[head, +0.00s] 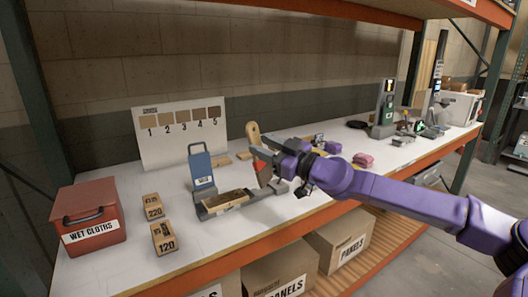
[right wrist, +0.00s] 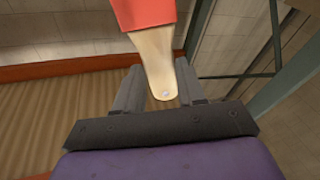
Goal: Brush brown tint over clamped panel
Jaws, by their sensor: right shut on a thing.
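My right gripper (head: 272,170) is shut on a brush (head: 253,133) with a pale wooden handle and a red band, held upright just right of the panel. In the right wrist view the brush handle (right wrist: 155,62) runs between the two fingers (right wrist: 159,85). The bristles are not clearly visible in either view. The panel (head: 236,197) has a dark brown top and a paler front edge, and lies in a grey clamp fixture (head: 268,206) with an upright blue part (head: 201,168) behind it. No tint container can be made out for certain. My left gripper is out of view.
A red wet-cloths box (head: 88,232) and sanding blocks marked 220 (head: 153,206) and 120 (head: 164,239) stand left of the fixture. A numbered swatch board (head: 180,145) stands behind. Small items and a green-grey device (head: 384,118) stand farther right on the white shelf.

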